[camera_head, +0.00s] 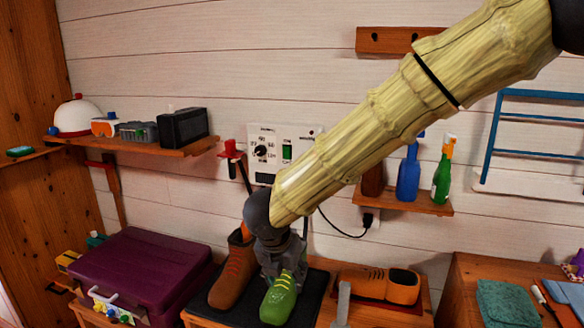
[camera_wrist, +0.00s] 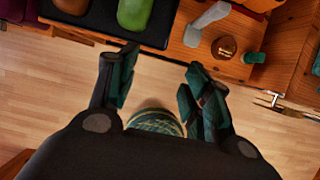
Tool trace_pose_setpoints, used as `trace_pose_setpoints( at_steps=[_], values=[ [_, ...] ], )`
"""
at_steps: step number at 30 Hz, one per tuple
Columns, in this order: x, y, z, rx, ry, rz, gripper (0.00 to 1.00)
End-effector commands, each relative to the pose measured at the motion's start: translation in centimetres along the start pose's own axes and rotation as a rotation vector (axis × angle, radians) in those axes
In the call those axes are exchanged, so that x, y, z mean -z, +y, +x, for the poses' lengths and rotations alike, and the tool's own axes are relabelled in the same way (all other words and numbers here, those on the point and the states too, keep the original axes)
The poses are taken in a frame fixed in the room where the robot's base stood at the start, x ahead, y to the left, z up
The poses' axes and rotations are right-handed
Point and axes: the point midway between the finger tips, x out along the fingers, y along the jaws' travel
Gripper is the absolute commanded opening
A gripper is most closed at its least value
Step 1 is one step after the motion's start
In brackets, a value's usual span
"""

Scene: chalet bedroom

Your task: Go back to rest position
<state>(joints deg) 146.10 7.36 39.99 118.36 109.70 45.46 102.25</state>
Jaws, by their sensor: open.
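My gripper (camera_head: 280,258) hangs at the end of my bamboo-textured arm, in front of the shoes in the head view. In the wrist view my gripper (camera_wrist: 162,84) has its two fingers spread wide, with nothing held between them. Wooden floor shows below and between the fingers. A round patterned thing (camera_wrist: 156,122) shows low between the fingers; I cannot tell what it is. A green shoe (camera_head: 279,297) and a brown shoe (camera_head: 232,275) stand on a black mat (camera_head: 232,316), the green one partly behind my gripper. In the wrist view the mat (camera_wrist: 100,32) is beyond the fingertips.
A purple case (camera_head: 145,262) stands left of the shoes. An orange shoe (camera_head: 400,287) lies at right on the wooden bench (camera_head: 432,312). A bottle shelf (camera_head: 405,203) and a control panel (camera_head: 262,145) are on the wall. Open floor (camera_wrist: 60,85) shows before the bench.

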Motion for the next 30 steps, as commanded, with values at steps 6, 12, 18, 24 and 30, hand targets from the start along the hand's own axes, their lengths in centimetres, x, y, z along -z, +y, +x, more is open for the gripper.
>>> trace_pose_setpoints(
  at_steps=[6,12,18,24,30],
  values=[
    [0.2,-1.2,2.4,0.023,-0.008,-0.104,0.50],
    [0.7,-3.1,5.7,0.054,-0.020,-0.273,0.50],
    [1.8,-5.6,10.0,0.092,-0.024,-0.510,0.50],
    [4.5,-9.8,16.4,0.135,-0.007,-0.904,0.50],
    [9.5,-15.0,23.1,0.138,0.037,-1.434,0.50]
  ],
)
